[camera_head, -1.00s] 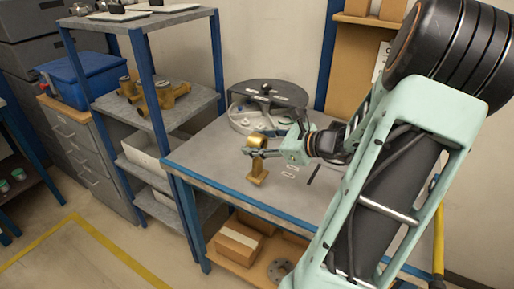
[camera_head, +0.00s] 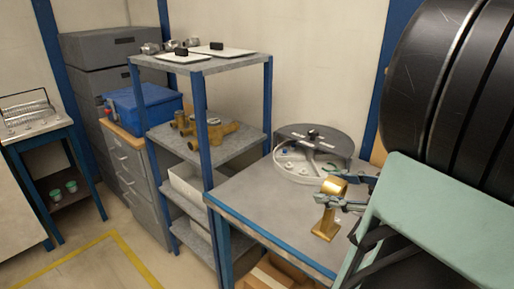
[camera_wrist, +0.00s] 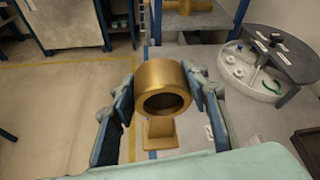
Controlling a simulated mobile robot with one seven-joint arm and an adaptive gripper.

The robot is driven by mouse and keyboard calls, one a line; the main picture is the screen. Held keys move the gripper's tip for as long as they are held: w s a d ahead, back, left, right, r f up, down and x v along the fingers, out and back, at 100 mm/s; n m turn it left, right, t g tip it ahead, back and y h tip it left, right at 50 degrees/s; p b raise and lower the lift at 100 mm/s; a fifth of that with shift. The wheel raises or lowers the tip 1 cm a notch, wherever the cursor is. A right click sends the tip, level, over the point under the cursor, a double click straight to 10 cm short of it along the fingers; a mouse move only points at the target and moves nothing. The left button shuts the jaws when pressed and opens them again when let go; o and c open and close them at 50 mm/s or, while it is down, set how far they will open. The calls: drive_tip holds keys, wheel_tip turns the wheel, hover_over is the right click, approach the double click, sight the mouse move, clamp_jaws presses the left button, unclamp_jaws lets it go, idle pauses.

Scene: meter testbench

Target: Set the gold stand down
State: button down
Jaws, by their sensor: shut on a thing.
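The gold stand (camera_head: 327,218) has a ring-shaped top, a narrow upright and a flat square base. My gripper (camera_head: 336,190) is shut on its ring, with one finger on either side. In the wrist view the gold stand (camera_wrist: 160,88) sits upright between the two fingers of my gripper (camera_wrist: 164,88), with its base below. In the head view the base appears over the grey workbench (camera_head: 260,200) near its front edge. I cannot tell whether the base touches the top. My arm hides the right part of the bench.
A round grey tray with a dark half lid (camera_head: 315,150) stands at the back of the bench. A blue-posted shelf (camera_head: 200,110) with brass fittings (camera_head: 205,127) stands to the left. A blue bin (camera_head: 143,108) sits on drawers behind it. Bare bench top lies left of the stand.

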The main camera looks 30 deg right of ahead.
drive_tip(key=w+a+f+n+g+y+p, duration=0.1)
drive_tip(key=w+a+f+n+y+p, duration=0.15)
drive_tip(key=w+a, duration=0.35)
drive_tip(key=w+a+f+n+g+y+p, duration=0.1)
drive_tip(key=w+a+n+y+p, duration=0.1)
drive_tip(key=w+a+p, duration=0.35)
drive_tip(key=w+a+f+n+g+y+p, duration=0.1)
drive_tip(key=w+a+f, duration=0.1)
drive_tip(key=a, duration=0.5)
drive_tip(key=w+a+f+n+g+y+p, duration=0.1)
drive_tip(key=w+a+f+n+g+y, duration=0.1)
drive_tip(key=w+a, duration=0.3)
drive_tip(key=shift+a+f, duration=0.85)
drive_tip(key=shift+a, duration=0.1)
drive_tip(key=shift+d, duration=0.1)
